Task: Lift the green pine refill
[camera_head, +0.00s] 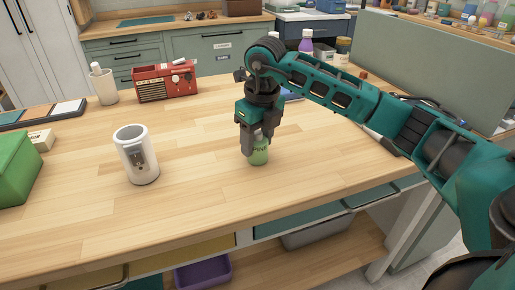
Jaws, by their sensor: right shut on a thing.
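The green pine refill (259,156) is a small green can with dark lettering that reads PINE. It stands upright at the middle of the wooden table, or very slightly above it; I cannot tell which. My right gripper (256,142) points down from above and is shut on the refill. Its fingers hide the top of the can. My left gripper does not show.
A white cylindrical dispenser (136,155) stands left of the refill. A red radio-like box (166,82) and a white cup (104,87) are farther back. A green box (16,168) is at the left edge. The wooden table (200,175) is clear around the refill.

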